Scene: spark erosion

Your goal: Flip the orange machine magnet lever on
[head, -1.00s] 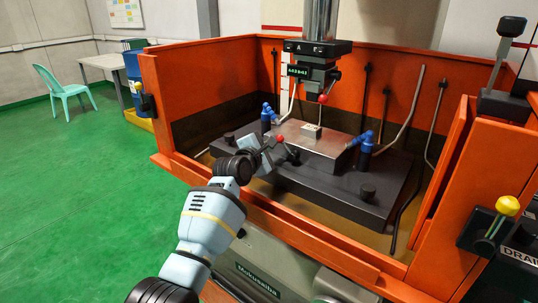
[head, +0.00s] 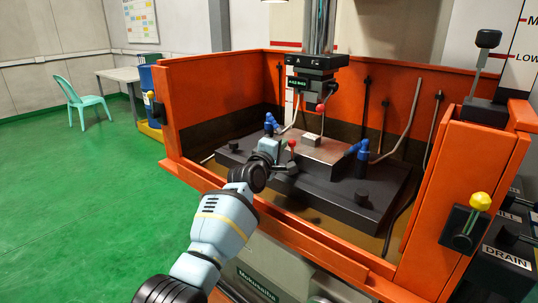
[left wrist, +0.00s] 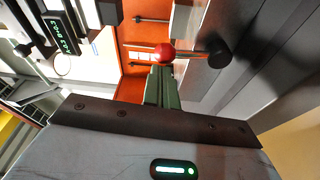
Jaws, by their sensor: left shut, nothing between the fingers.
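The orange machine (head: 330,98) is an open-fronted tank with a dark worktable inside. My right gripper is out of view.
Blue nozzles (head: 358,150) flank the metal block (head: 318,149). The tank's front rim (head: 325,243) lies below my arm. A yellow-knobbed lever (head: 480,201) is at right. Green floor is free at left.

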